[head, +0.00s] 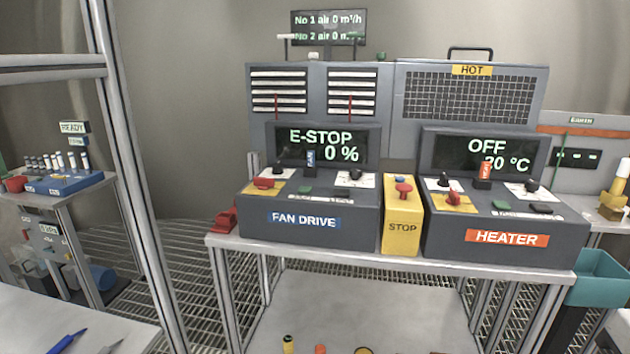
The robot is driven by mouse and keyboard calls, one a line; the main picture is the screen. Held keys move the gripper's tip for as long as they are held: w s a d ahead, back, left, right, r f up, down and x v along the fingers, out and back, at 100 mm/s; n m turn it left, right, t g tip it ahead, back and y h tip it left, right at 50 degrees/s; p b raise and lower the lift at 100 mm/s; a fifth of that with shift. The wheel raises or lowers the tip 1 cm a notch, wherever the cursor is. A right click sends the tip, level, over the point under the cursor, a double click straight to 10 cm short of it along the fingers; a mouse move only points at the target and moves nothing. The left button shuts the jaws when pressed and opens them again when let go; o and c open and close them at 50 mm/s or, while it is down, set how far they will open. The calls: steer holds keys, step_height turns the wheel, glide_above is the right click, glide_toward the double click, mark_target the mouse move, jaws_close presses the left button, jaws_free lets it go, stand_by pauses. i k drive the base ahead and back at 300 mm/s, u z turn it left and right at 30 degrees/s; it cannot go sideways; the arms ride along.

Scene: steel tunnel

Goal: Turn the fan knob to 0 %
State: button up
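The grey fan drive box (305,243) stands on the left of the bench, with a blue "FAN DRIVE" label on its front. Its display (322,148) reads "E-STOP" and "0 %". A black knob (354,174), which looks like the fan knob, sits on a white dial plate at the right of the box's sloped top. Its pointer is too small to read. A red control (264,183) on a yellow plate, a green button (304,190), a dark button (342,191) and an upright blue "FAN" tag (311,160) share that top. My gripper is not in view.
A yellow STOP box (401,235) with a red mushroom button (403,188) stands just right of the fan drive. The heater box (505,240) beyond it reads "OFF" and "20 °C". A metal post (125,150) rises at left. A teal bin (600,278) hangs at right.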

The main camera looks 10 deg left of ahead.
mark_target(356, 173)
steer(key=u, duration=0.35)
steer(key=i, duration=0.95)
steer(key=u, duration=0.25)
